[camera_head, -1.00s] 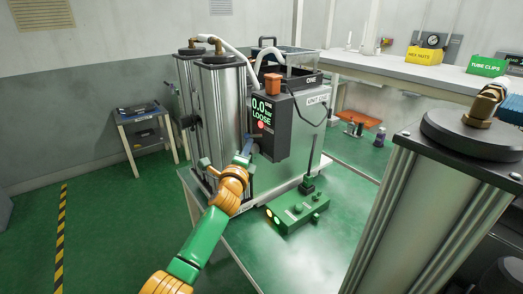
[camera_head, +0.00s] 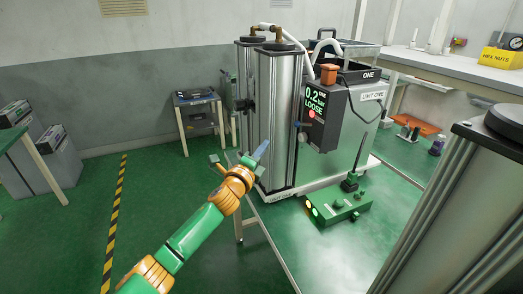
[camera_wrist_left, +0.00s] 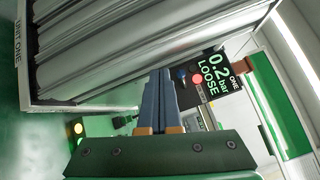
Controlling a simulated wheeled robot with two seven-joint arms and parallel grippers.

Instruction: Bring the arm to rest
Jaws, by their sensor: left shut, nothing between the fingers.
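My left gripper (camera_head: 261,150) is shut and empty in the head view, in front of and left of the sieve columns. Its blue-grey fingers lie together in the left wrist view (camera_wrist_left: 161,100). The two silver sieve columns (camera_head: 278,120) stand upright on the unit. The dark display (camera_head: 316,105) beside them reads 0.2 bar and LOOSE with a red light; it also shows in the left wrist view (camera_wrist_left: 208,78). The fingers appear clear of the columns and display. My right gripper is not in view.
A green control box (camera_head: 340,207) with glowing lamps sits right of the arm. A small cart (camera_head: 198,98) stands behind at left. A large column (camera_head: 450,210) fills the right foreground. A white bench (camera_head: 440,75) runs at the back right. The green floor at left is open.

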